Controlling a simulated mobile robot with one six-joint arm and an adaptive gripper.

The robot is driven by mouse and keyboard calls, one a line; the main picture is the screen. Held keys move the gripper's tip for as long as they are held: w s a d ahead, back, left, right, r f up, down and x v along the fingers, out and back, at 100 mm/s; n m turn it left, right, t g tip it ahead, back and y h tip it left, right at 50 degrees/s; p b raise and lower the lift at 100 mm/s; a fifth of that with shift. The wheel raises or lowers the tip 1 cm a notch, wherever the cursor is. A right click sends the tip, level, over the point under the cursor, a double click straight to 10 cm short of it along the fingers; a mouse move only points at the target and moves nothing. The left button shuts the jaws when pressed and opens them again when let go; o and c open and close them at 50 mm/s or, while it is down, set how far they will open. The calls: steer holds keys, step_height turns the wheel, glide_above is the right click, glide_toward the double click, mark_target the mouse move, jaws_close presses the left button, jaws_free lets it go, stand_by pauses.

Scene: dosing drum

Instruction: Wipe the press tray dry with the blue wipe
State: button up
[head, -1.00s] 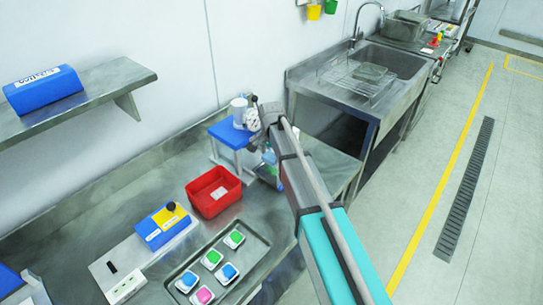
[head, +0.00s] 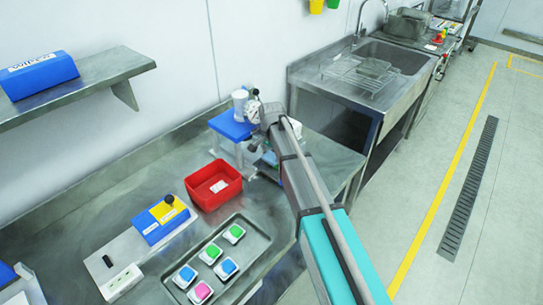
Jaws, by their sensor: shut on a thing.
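The press (head: 231,126), a blue-topped stand with a white cylinder on it, is at the back of the steel bench near the wall. My arm reaches in from the lower right to its right side. My gripper (head: 266,160) is low beside the press, mostly hidden behind my own wrist. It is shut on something. A small bluish patch there fits the blue wipe (head: 270,157), but its shape is hidden. I cannot make out the press tray or whether the wipe touches it.
A red bin (head: 215,186) stands just left of my gripper. A steel tray (head: 252,268) with several coloured-top pots lies nearer. A blue and yellow block (head: 160,220) is left of it. A sink (head: 395,62) is beyond the bench. A wall shelf (head: 85,88) overhangs at left.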

steer(key=shift+s+f+b, duration=0.1)
steer(key=shift+f+b, duration=0.6)
stand_by(2.0)
steer(key=shift+d, duration=0.1)
steer(key=shift+w+d+r, duration=0.1)
steer(key=shift+w+d, duration=0.2)
steer(key=shift+w, duration=0.2)
steer(key=shift+w+d, duration=0.25)
steer(key=shift+w, duration=0.2)
steer(key=shift+s+a, duration=0.1)
steer(key=shift+s, duration=0.05)
steer(key=shift+s+a, duration=0.6)
steer(key=shift+s, duration=0.25)
steer(key=shift+s+a, duration=0.55)
steer(key=shift+s, duration=0.25)
steer(key=shift+w, duration=0.1)
steer(key=shift+w+d, duration=0.65)
steer(key=shift+w, duration=0.2)
steer(key=shift+w+d, duration=0.6)
steer(key=shift+w, duration=0.25)
steer(key=shift+s+a, duration=0.1)
steer(key=shift+s, duration=0.05)
steer(key=shift+s+a, duration=0.6)
steer(key=shift+s, duration=0.25)
steer(key=shift+s+a, duration=0.6)
steer(key=shift+s, duration=0.2)
